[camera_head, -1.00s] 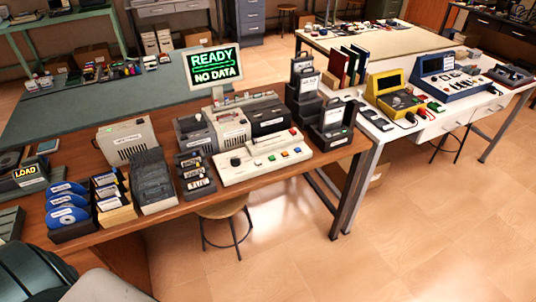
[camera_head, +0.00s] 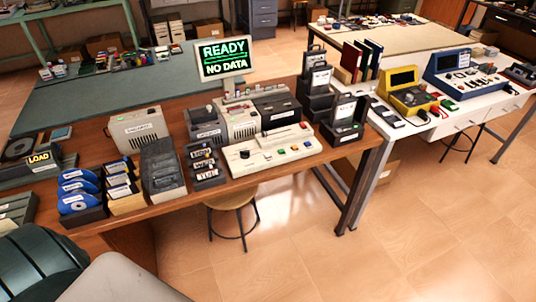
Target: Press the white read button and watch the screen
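A cream control panel (camera_head: 236,169) lies at the table's front edge, below the screen. It carries a black knob (camera_head: 245,154) and a row of small coloured buttons, with a green one (camera_head: 281,150) near the middle. Neither of my grippers shows in the head view.
Blue discs (camera_head: 75,184) in a rack, a dark ribbed case (camera_head: 163,170) and a tray of cartridges (camera_head: 204,164) stand left of the panel. Dark boxes (camera_head: 344,126) stand right. A stool (camera_head: 231,198) is under the table. Floor (camera_head: 290,255) in front is clear.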

